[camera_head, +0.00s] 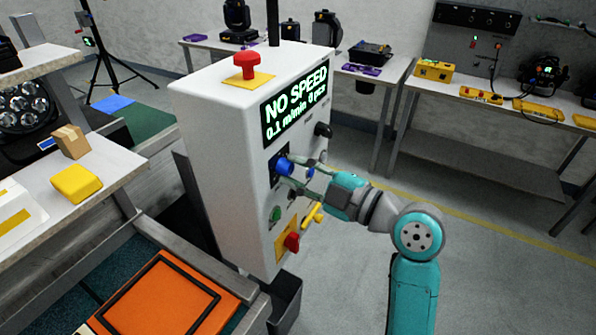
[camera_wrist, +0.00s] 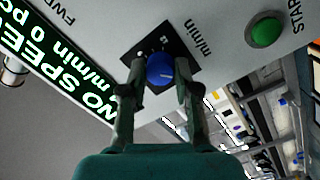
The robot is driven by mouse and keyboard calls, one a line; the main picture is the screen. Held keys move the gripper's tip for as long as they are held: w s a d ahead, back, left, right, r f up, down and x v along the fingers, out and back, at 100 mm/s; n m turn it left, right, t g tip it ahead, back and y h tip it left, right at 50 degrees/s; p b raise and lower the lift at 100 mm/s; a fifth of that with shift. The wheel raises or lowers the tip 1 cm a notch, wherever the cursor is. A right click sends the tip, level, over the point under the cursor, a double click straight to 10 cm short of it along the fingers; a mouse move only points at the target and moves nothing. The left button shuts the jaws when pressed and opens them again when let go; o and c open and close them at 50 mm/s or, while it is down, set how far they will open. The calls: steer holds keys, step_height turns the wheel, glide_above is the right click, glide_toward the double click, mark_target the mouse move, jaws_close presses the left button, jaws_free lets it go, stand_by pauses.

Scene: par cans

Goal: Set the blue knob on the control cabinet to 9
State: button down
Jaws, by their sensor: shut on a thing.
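The control cabinet (camera_head: 215,125) is a white box whose screen (camera_head: 296,100) reads "NO SPEED 0.1 m/min 0 pcs". The blue knob (camera_head: 284,166) sits on a dark square plate below the screen. In the wrist view the knob (camera_wrist: 160,69) shows a pale pointer line, and "m/min" is printed beside its plate (camera_wrist: 184,52). My gripper (camera_wrist: 158,80) has one finger on each side of the knob and is shut on it. In the head view my gripper (camera_head: 300,172) reaches the panel from the right.
A green button (camera_head: 275,214), a red knob (camera_head: 292,242) on a yellow plate and a yellow handle (camera_head: 313,214) are below the blue knob. A black knob (camera_head: 323,130) is to its upper right. A red emergency button (camera_head: 246,66) tops the cabinet. Floor to the right is clear.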

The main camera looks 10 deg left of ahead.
steer(key=m, duration=0.5)
steer(key=shift+g+h, duration=0.3)
steer(key=m, duration=0.4)
steer(key=shift+m, duration=0.3)
steer(key=m+g, duration=0.1)
steer(key=m, duration=0.8)
steer(key=shift+r+g, duration=0.1)
steer(key=shift+g, duration=0.2)
steer(key=m, duration=0.5)
steer(key=shift+g+y, duration=0.3)
steer(key=shift+y, duration=0.1)
steer(key=m, duration=0.9)
steer(key=shift+m+y, duration=0.3)
steer(key=shift+y, duration=0.1)
steer(key=shift+m, duration=2.2)
steer(key=shift+w, duration=0.1)
